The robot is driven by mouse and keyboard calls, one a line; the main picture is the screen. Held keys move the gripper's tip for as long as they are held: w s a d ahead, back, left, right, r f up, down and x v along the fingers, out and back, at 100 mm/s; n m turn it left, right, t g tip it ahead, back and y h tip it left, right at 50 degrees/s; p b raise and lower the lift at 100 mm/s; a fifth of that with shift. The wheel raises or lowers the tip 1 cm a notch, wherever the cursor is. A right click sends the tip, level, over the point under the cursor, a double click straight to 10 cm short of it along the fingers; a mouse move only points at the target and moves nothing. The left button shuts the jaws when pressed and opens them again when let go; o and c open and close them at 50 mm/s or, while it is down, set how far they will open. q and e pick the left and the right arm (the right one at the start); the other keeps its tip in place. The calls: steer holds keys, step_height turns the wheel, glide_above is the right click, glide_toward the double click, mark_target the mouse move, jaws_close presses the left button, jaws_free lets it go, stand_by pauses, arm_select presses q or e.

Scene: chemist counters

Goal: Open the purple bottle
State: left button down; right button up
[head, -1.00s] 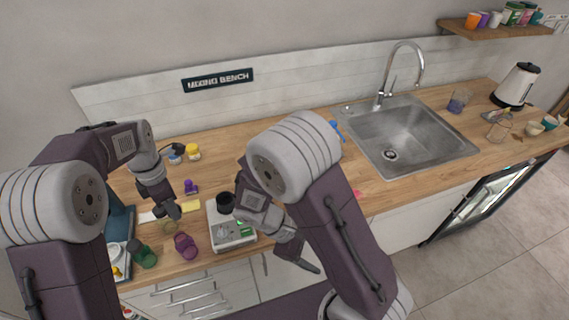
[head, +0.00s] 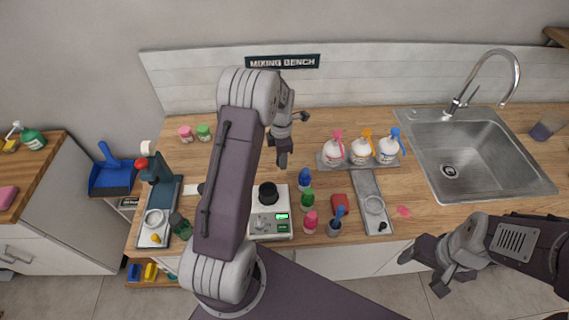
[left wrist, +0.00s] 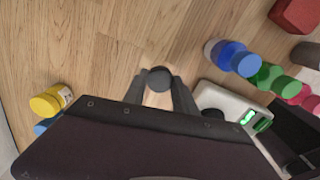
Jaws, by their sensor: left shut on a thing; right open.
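I cannot make out the purple bottle in either current view; my left arm covers the counter left of the scale in the head view. My left gripper (head: 283,160) is over the back of the counter, left of the spray bottles. In the left wrist view my left gripper (left wrist: 157,92) is shut on a dark, round-topped thing (left wrist: 158,77). Its lower part is hidden, so I cannot tell what it is. My right gripper (head: 434,275) is open and empty, low in front of the counter, below the sink.
The scale (head: 270,224) stands at the front, with blue (head: 305,178), green (head: 307,199) and pink (head: 310,221) bottles beside it. Spray bottles stand in a rack (head: 360,163) behind. A yellow-capped bottle (left wrist: 48,102) shows in the left wrist view.

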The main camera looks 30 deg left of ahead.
arm_select(q)
steer(key=shift+f, duration=0.45)
step_height(320, 180, down, 3)
steer(key=shift+r, duration=0.15)
steer(key=shift+f, duration=0.3)
steer(key=shift+f, duration=0.1)
steer(key=shift+f, duration=0.1)
steer(key=c, duration=1)
jaws_free()
